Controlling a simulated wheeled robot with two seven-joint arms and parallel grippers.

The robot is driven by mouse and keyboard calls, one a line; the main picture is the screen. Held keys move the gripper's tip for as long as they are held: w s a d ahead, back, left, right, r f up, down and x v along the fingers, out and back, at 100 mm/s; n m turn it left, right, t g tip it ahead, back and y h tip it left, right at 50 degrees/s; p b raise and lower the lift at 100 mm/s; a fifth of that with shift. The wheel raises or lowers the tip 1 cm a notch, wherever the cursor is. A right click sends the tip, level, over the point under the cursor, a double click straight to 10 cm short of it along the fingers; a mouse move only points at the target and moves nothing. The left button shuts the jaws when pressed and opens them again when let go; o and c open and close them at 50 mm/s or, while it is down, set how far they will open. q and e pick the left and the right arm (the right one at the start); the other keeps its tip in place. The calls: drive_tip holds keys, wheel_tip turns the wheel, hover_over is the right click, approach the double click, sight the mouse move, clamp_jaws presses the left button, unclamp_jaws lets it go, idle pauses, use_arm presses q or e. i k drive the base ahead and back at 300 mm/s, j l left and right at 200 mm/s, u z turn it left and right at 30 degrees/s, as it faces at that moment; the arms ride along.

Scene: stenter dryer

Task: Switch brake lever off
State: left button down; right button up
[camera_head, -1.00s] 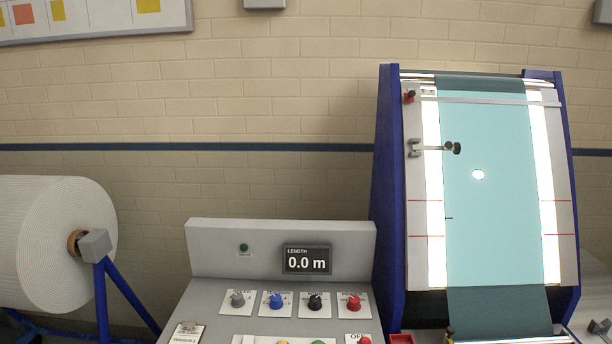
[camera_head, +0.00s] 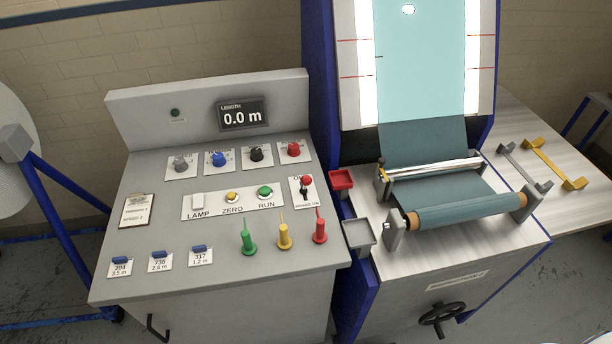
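The brake lever (camera_head: 306,182) stands on a small white plate at the right end of the control desk (camera_head: 150,258). It has a red knob on a short dark stem. The knob is at the upper part of the plate. Small lettering (camera_head: 306,204) below it appears to read BRAKE ON; an upper label is hard to make out. Neither of my grippers shows in the head view.
A red tray (camera_head: 341,181) and a grey tray (camera_head: 358,238) sit right of the desk. The fabric roll (camera_head: 470,210) lies farther right.

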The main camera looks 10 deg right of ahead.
sight(305, 180)
drive_tip(key=k+l+u, duration=0.1)
drive_tip(key=u, duration=0.3)
drive_tip(key=k+u, duration=0.4)
drive_tip(key=i, duration=0.05)
